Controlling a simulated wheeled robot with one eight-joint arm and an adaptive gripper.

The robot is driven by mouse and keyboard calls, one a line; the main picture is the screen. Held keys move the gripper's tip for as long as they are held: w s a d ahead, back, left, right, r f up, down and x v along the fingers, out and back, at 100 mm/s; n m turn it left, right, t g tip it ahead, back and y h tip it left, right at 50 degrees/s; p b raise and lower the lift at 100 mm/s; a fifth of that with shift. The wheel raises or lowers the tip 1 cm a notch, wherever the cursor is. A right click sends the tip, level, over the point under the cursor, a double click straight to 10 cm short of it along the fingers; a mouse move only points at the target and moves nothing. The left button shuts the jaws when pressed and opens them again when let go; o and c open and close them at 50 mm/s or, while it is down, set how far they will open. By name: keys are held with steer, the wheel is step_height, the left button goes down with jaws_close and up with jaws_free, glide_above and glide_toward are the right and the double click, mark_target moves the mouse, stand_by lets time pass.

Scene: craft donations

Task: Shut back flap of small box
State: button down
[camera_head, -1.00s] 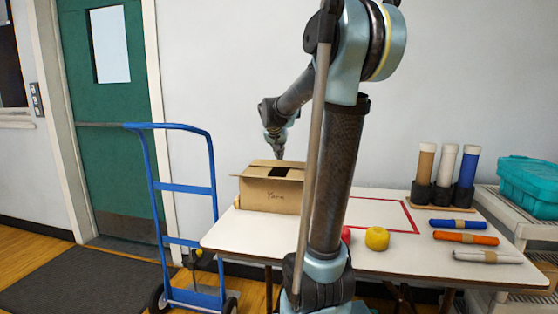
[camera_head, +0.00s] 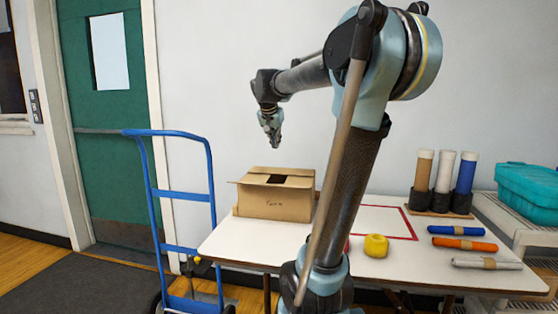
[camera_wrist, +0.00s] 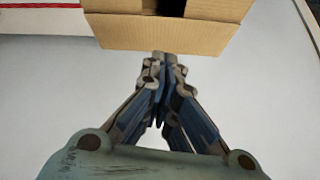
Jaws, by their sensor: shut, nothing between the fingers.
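In the wrist view my gripper (camera_wrist: 164,58) points toward a cardboard face of the box (camera_wrist: 120,32), with the dark opening beyond.
A yellow roll (camera_head: 376,246) and a red-outlined square (camera_head: 412,225) lie right of the box. Blue (camera_head: 459,230), orange (camera_head: 464,245) and white rolls (camera_head: 487,263) lie farther right, near upright tubes (camera_head: 443,172). A blue hand truck (camera_head: 183,189) stands left of the table.

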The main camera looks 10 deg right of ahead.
mark_target(284, 170)
steer(key=w+d+r+m+g+y, duration=0.1)
steer(key=w+d+m+g+y, duration=0.4)
steer(key=m, duration=1.1)
steer(key=shift+g+h, duration=0.9)
steer(key=f, duration=1.4)
steer(key=shift+w+a, duration=0.35)
steer(key=shift+s+f+t, duration=0.25)
steer(key=shift+f+t, duration=0.15)
steer(key=shift+f, duration=0.2)
steer(key=shift+s, duration=0.1)
steer(key=shift+r, duration=0.2)
